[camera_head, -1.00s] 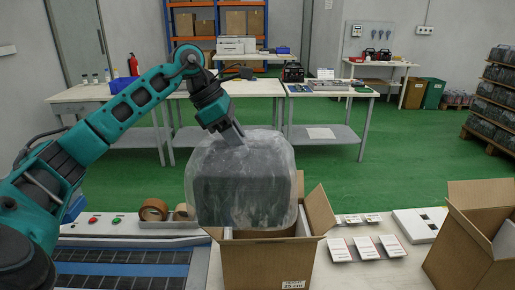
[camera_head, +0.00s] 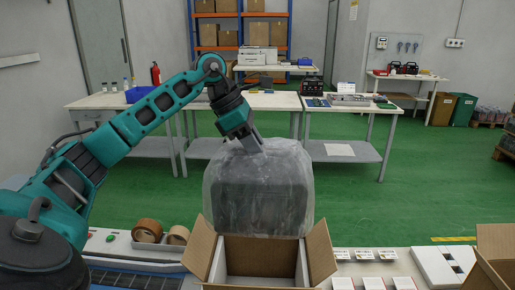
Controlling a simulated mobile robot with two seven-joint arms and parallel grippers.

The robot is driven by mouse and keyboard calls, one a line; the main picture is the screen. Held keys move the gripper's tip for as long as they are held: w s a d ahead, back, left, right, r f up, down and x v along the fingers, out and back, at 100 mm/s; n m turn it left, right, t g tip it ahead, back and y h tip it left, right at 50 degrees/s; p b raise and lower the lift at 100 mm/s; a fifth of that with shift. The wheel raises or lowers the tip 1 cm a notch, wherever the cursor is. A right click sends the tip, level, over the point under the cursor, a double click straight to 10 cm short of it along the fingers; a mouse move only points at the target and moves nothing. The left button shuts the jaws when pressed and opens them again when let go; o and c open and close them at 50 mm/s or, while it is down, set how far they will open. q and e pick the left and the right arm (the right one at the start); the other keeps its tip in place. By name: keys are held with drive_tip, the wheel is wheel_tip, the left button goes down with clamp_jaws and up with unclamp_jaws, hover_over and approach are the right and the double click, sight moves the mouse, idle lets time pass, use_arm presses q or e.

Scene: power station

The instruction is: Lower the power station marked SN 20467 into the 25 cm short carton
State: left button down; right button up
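The power station (camera_head: 258,195) is a dark box wrapped in cloudy clear plastic; no serial mark is readable. It hangs upright above the open carton (camera_head: 258,252), whose flaps are spread and which has pale lining inside. The lower edge of the power station is at about the height of the carton's back rim in the picture. My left gripper (camera_head: 251,148) reaches down to the top of the wrapped power station, and its fingertips are partly hidden by the plastic; it appears shut on the top. My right gripper is not in view.
A second open carton (camera_head: 495,255) stands at the right edge. White cards (camera_head: 375,283) and a white tray (camera_head: 440,266) lie between the cartons. Tape rolls (camera_head: 148,231) sit at the left beside a roller conveyor (camera_head: 125,279). Workbenches (camera_head: 345,105) stand farther back.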

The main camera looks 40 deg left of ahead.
sight(256, 166)
use_arm(q)
drive_tip(key=shift+f, duration=0.8)
wheel_tip(256, 166, down, 3)
drive_tip(key=shift+f, duration=0.15)
wheel_tip(256, 166, down, 7)
drive_tip(key=b, duration=0.3)
drive_tip(key=shift+w+f+b, duration=0.1)
drive_tip(key=shift+f+b, duration=0.05)
drive_tip(key=shift+b, duration=0.15)
wheel_tip(256, 166, down, 5)
drive_tip(key=b, duration=0.3)
drive_tip(key=shift+b, duration=0.35)
wheel_tip(256, 166, down, 18)
drive_tip(key=b, duration=1.2)
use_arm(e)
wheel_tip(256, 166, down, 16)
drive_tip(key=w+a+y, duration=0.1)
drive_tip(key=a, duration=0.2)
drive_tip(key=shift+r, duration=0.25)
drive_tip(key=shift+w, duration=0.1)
